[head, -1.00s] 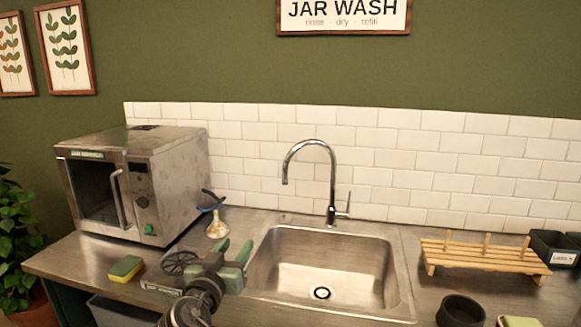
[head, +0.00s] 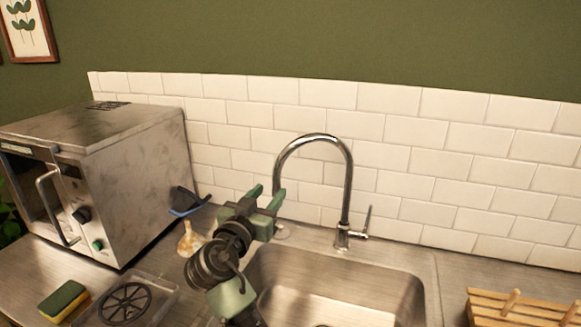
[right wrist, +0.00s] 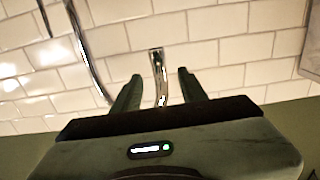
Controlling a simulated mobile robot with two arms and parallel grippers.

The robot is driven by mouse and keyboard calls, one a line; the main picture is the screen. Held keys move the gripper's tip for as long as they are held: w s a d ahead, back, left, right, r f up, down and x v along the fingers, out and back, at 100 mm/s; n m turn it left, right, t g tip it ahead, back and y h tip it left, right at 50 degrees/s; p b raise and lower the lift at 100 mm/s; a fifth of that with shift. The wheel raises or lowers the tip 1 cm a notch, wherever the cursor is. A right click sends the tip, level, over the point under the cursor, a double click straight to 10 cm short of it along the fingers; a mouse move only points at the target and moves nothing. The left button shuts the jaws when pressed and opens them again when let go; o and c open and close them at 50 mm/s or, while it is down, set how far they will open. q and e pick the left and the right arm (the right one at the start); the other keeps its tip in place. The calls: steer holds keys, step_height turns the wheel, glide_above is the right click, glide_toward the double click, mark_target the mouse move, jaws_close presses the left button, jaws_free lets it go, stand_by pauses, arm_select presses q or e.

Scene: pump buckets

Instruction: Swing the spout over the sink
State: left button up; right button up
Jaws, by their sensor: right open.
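My right gripper (head: 268,192) is open at the spout's hanging end. In the right wrist view, a chrome spout end (right wrist: 158,72) shows between the two open fingers of the right gripper (right wrist: 158,84), with gaps on both sides. I cannot tell how deep it sits between them. The spout's lowest part is hidden behind the gripper in the head view. My left gripper is not in view.
A steel oven (head: 130,185) stands at the left. A wooden rack (head: 525,308) is at the right. The tiled wall (head: 440,160) is close behind the faucet.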

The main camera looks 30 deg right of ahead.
steer(key=p+x, duration=0.3)
steer(key=x, duration=0.5)
steer(key=shift+d, duration=0.25)
steer(key=shift+w+a, duration=0.1)
steer(key=shift+c, duration=0.5)
jaws_close()
stand_by(0.6)
